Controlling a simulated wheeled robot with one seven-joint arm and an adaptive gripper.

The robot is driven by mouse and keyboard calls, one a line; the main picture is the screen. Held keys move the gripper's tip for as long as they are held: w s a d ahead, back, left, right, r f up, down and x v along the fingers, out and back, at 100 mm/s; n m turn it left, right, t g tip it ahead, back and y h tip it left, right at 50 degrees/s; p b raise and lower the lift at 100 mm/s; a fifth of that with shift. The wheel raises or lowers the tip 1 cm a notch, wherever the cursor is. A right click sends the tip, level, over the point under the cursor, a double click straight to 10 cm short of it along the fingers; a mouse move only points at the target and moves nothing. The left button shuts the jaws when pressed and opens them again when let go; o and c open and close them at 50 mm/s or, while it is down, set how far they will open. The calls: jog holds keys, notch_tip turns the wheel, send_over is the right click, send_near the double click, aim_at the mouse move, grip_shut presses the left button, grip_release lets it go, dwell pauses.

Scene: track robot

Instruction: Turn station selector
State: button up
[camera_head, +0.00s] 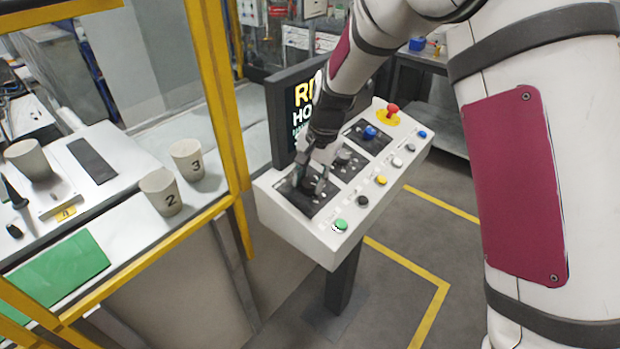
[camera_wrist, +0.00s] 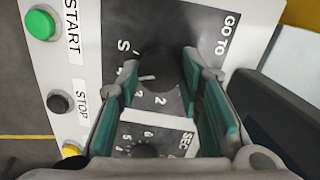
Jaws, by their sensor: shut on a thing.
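The station selector is a round black knob (camera_wrist: 163,68) on a dark plate, under a label reading "GO TO" and "S", partly cut off or hidden. Numbers such as 2 are printed around it. It sits at the near left end of the white control box (camera_head: 300,228). My gripper (camera_wrist: 160,77) is shut on this knob, one teal-padded finger on each side. In the head view my gripper (camera_head: 312,182) reaches down onto the same plate and largely hides the knob.
A second black knob (camera_wrist: 145,151) sits close beside the selector. A green START button (camera_head: 341,226), a black STOP button (camera_head: 362,200) and a red mushroom button (camera_head: 392,110) are on the box. A dark screen (camera_head: 283,118) stands behind. A yellow frame (camera_head: 222,90) rises left.

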aim_at(319, 195)
dwell(0.4)
jog(key=o, duration=1.2)
jog(key=shift+c, duration=0.2)
jog(key=v, duration=1.2)
